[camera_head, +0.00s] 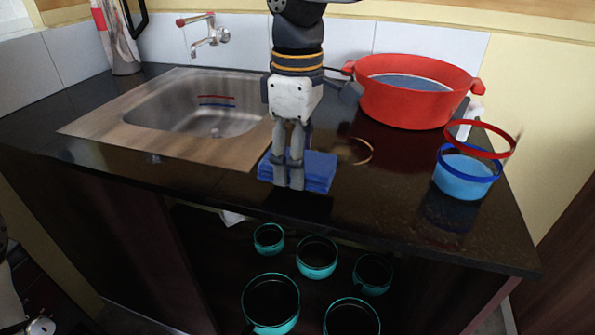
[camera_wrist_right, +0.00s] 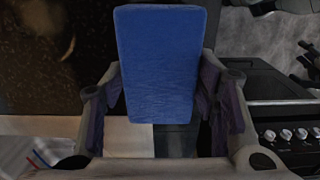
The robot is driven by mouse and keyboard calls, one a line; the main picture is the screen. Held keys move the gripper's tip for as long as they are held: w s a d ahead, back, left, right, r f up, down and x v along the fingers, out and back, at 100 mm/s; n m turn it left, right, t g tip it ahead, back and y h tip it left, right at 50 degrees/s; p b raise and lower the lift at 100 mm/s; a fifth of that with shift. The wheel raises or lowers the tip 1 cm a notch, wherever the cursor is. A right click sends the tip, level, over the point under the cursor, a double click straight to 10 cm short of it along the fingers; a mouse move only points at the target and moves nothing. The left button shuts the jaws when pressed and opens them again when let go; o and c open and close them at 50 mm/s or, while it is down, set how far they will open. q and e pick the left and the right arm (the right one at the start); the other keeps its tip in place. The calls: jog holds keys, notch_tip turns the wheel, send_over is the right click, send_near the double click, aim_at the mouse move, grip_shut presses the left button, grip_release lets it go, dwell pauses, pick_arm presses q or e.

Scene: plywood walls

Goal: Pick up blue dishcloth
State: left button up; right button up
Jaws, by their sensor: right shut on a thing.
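The blue dishcloth (camera_head: 318,171) is a folded, block-like cloth near the front of the dark counter, just right of the sink. My right gripper (camera_head: 289,182) comes down from above, with its fingers at the cloth's front left part, shut on it. In the right wrist view the dishcloth (camera_wrist_right: 160,62) stands out between the two fingers (camera_wrist_right: 160,100), its broad face toward the camera. The fingers hide part of the cloth in the head view. I cannot tell whether the cloth still touches the counter. My left gripper is not in view.
A sink (camera_head: 200,105) lies to the left, with a faucet (camera_head: 207,35) behind. A red pot (camera_head: 408,98) stands back right. A blue bowl (camera_head: 464,178) with a red-rimmed glassy item (camera_head: 480,140) is near the right edge. Several teal pots (camera_head: 271,303) sit below the counter.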

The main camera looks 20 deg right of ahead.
jog(key=s+r, duration=0.1)
jog(key=r, duration=0.1)
jog(key=s+d+r, duration=0.1)
jog(key=s+r, duration=0.2)
jog(key=shift+d+r+p, duration=0.2)
jog(key=shift+r+p, duration=0.15)
jog(key=shift+p, duration=0.05)
jog(key=s+d+r, duration=0.3)
jog(key=s+r, duration=0.1)
jog(key=s, duration=0.5)
jog(key=shift+s+d+r, duration=0.15)
jog(key=shift+s+d, duration=0.05)
jog(key=o, duration=0.4)
jog(key=shift+w, duration=0.1)
jog(key=shift+c, duration=1.4)
